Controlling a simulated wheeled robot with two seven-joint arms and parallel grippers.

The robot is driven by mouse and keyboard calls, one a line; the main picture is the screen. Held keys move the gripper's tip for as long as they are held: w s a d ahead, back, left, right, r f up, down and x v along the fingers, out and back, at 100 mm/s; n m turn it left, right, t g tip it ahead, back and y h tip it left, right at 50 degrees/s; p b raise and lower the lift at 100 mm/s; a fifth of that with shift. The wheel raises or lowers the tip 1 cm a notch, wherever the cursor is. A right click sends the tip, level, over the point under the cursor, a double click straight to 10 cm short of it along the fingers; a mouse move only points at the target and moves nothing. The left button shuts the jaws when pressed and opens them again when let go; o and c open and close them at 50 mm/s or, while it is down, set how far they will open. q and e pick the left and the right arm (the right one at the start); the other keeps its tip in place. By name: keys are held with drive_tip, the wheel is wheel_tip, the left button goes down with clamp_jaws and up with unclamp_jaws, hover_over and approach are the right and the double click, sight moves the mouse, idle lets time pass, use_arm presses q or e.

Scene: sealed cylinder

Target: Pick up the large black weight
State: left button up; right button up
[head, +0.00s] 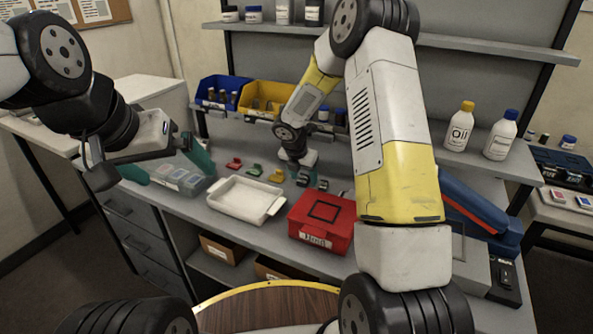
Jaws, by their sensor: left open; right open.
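I cannot clearly identify a large black weight in the head view. Small dark pieces (322,185) lie on the grey workbench beside my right gripper, too small to tell what they are. My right gripper (299,172) points down over the bench behind the red box, partly hidden by its own wrist; its jaws are open.
A white tray (247,199) and a red box (321,222) stand at the bench front. Small coloured pieces (254,170) lie behind the tray. Blue (222,91) and yellow (264,99) bins stand at the back. An oil bottle (459,127) stands right of my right arm, which hides part of the bench.

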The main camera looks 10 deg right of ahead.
clamp_jaws()
drive_tip(key=shift+r, duration=0.1)
